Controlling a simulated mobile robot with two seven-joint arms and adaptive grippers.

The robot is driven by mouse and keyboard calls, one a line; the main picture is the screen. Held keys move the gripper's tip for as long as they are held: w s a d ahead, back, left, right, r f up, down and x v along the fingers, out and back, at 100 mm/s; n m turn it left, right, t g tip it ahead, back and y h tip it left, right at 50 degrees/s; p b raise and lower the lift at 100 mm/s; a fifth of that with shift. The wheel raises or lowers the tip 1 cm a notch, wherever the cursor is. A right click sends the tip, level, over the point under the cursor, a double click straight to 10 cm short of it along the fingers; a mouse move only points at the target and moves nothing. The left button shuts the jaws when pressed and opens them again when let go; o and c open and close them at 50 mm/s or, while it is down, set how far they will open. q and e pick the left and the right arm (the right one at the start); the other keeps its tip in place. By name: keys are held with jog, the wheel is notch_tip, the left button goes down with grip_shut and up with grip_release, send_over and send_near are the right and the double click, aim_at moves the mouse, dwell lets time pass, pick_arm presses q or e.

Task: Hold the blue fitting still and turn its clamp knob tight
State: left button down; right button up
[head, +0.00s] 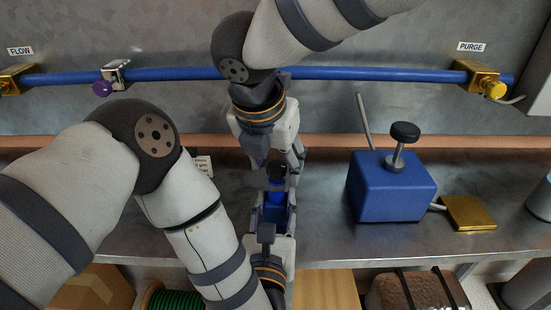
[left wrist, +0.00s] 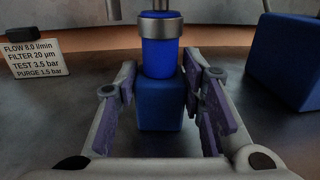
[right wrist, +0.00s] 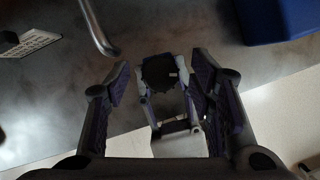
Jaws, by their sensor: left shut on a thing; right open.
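The blue fitting (head: 275,212) stands on the metal bench. Its black clamp knob (head: 276,173) is on top. In the left wrist view the fitting's blue block and round body (left wrist: 160,112) stand upright between my left fingers, with a silver collar above; the knob is out of that picture. My left gripper (head: 275,203) is shut on the fitting from the front. My right gripper (head: 280,164) points down from above and is open. In the right wrist view the dark knob (right wrist: 158,72) lies between the spread right fingers, with gaps visible on both sides.
A larger blue box (head: 392,195) with a black knob and upright lever stands to the right, beside a brass block (head: 467,213). A lettered card (left wrist: 33,60) stands at left. A blue pipe (head: 340,73) with valves runs along the back wall. Bench space right of the fitting is clear.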

jog(key=shift+c, duration=0.5)
jog(key=c, duration=1.1)
jog(key=shift+o, duration=0.2)
jog(key=n+y, duration=0.1)
jog(key=n, duration=0.2)
jog(key=shift+d, duration=0.1)
jog(key=o, duration=1.2)
jog(key=shift+c, duration=0.2)
